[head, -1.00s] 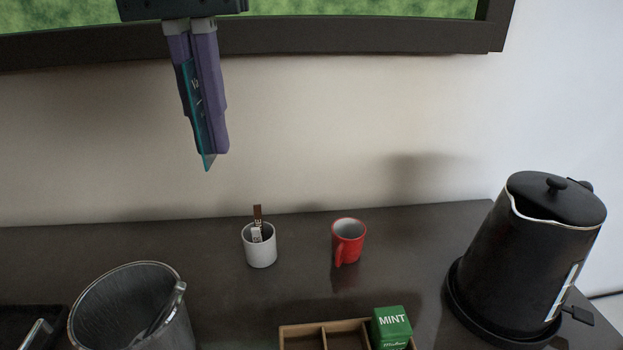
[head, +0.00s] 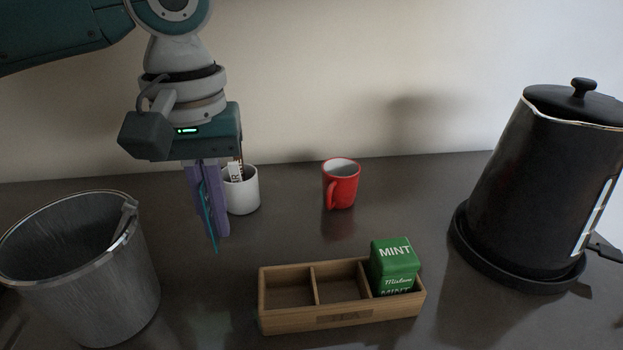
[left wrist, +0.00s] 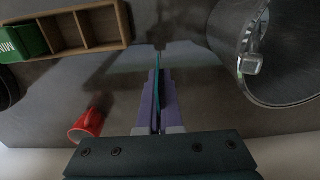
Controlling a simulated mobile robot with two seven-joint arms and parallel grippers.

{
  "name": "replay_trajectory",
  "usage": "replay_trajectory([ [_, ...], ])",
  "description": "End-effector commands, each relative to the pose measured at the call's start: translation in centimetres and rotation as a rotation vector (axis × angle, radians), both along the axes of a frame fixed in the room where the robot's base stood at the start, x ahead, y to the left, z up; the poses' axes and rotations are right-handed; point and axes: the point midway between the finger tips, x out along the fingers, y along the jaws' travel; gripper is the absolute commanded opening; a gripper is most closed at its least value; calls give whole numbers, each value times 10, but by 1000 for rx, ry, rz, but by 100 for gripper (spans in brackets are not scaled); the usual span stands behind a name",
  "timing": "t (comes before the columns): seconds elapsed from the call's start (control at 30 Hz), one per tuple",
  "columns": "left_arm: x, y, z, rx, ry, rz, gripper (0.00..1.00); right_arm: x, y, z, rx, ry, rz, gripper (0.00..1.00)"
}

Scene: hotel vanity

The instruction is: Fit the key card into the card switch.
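My left gripper (head: 207,208) is shut on a thin teal key card (head: 211,222) and holds it pointing down above the counter, in front of the white cup. The card's lower tip sticks out below the purple fingers. In the left wrist view the gripper (left wrist: 157,100) shows the card (left wrist: 157,66) edge-on between its fingers. No card switch shows in these frames. My right gripper is not in view.
A metal ice bucket (head: 88,280) stands at the left. A white cup (head: 244,192) with sachets and a red mug (head: 341,184) stand behind. A wooden tea box (head: 341,316) holds a green mint box (head: 394,265). A black kettle (head: 540,185) stands at the right.

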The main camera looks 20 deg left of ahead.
Motion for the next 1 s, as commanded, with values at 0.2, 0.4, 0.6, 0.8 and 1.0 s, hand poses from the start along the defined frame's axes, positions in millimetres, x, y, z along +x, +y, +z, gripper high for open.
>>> replay_trajectory([
  [0.2,0,0,-24,0,1,1,0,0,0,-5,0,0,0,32],
  [0.4,0,0,-56,1,2,1,0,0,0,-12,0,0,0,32],
  [0.6,0,0,-63,1,-1,0,0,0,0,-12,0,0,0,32],
  [0.8,0,0,-63,0,0,0,0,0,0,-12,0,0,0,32],
  [1.0,0,0,-65,0,-1,-1,15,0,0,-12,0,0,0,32],
])
